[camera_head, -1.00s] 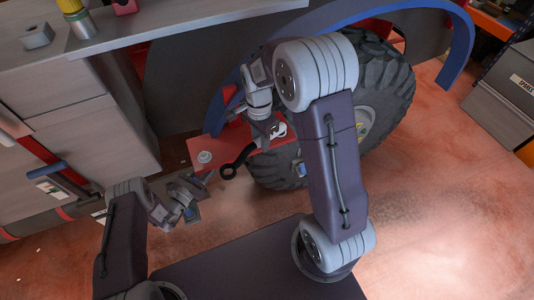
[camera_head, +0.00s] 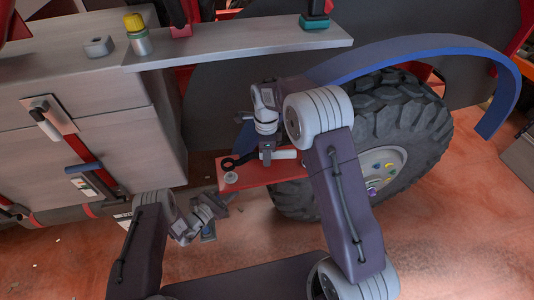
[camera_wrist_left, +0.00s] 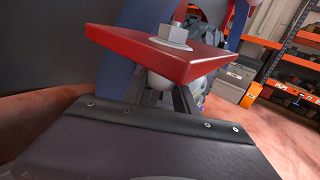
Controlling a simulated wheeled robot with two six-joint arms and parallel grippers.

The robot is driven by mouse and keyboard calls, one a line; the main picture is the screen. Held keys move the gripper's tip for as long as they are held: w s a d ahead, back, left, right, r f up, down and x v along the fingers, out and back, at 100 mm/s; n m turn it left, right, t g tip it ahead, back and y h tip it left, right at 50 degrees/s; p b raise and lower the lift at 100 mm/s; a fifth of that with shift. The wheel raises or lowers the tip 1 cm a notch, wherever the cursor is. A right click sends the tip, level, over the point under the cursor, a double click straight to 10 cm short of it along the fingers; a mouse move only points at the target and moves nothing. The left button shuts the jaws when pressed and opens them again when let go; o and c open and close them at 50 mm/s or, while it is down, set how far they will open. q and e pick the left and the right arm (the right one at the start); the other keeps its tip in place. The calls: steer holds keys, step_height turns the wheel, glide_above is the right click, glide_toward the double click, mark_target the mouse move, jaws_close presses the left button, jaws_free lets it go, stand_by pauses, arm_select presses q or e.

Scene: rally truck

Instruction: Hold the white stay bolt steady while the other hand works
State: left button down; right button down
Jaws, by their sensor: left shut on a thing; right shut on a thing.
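The white stay bolt passes through the red plate (camera_head: 262,171). Its pale top and washer (camera_head: 230,178) show near the plate's left end. In the left wrist view, a grey hex piece (camera_wrist_left: 173,32) stands on the red plate (camera_wrist_left: 140,48), and a white rounded end (camera_wrist_left: 158,80) shows below it. My left gripper (camera_head: 222,204) is under the plate, shut on that lower end; the contact is partly hidden. My right gripper (camera_head: 265,158) is above the plate, shut on a black ring spanner (camera_head: 238,160). The spanner's ring is above and apart from the bolt. A white cylinder shows right of the jaws.
A big tyre (camera_head: 420,125) and blue fender arch (camera_head: 440,45) stand right of the plate. A grey shelf (camera_head: 240,42) with a yellow-capped can (camera_head: 136,32) is above left. Grey cabinets (camera_head: 90,130) stand at left. Open floor (camera_head: 450,240) lies at the right.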

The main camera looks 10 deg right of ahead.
steer(key=shift+f, duration=2.25)
steer(key=shift+f, duration=1.1)
steer(key=c, duration=2)
jaws_free()
jaws_close()
steer(key=shift+s, duration=0.15)
steer(key=shift+s+a+m, duration=0.3)
steer(key=shift+s+m, duration=0.6)
steer(key=shift+m, duration=0.1)
